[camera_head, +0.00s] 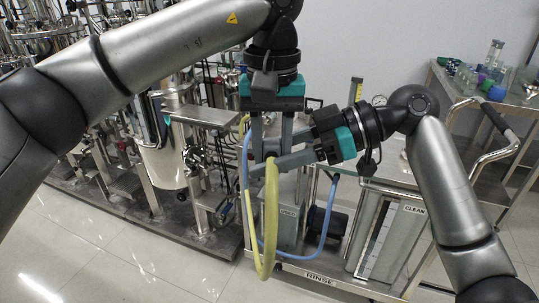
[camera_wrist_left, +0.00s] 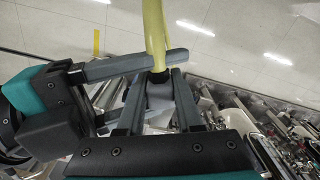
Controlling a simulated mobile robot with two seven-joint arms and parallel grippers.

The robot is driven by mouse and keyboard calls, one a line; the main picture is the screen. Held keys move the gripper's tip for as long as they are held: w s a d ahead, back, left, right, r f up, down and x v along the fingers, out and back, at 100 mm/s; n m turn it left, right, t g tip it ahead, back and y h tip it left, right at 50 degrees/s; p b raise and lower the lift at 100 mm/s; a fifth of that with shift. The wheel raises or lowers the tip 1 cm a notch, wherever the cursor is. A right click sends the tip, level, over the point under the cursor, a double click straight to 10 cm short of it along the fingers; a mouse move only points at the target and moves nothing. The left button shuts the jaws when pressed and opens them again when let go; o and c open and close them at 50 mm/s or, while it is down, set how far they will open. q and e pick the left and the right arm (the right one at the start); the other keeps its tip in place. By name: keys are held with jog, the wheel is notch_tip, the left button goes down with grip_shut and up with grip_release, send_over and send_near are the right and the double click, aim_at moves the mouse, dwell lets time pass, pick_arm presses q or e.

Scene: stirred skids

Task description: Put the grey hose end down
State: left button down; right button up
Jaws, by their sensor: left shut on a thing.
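My left gripper (camera_head: 271,152) points down at the centre of the head view and is shut on the grey hose end (camera_wrist_left: 159,95), which shows between its fingers in the left wrist view. The yellow-green hose (camera_head: 271,215) runs from this end and hangs in a long loop below the grippers; it also shows in the wrist view (camera_wrist_left: 154,25). My right gripper (camera_head: 264,162) comes in from the right, its fingers crossing at the hose end. Whether it grips the hose end is hidden by the overlapping fingers.
A cart with a RINSE label (camera_head: 320,278) stands below, with a blue hose (camera_head: 325,225) and a CLEAN-labelled panel (camera_head: 390,240). A steel vessel skid (camera_head: 160,150) fills the left. A table with glassware (camera_head: 495,95) stands at right. Floor is clear at front left.

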pick_arm(q)
jog(key=shift+w, duration=0.15)
pick_arm(e)
jog(key=shift+s, duration=0.15)
grip_shut()
pick_arm(q)
jog(key=c, duration=0.5)
grip_release()
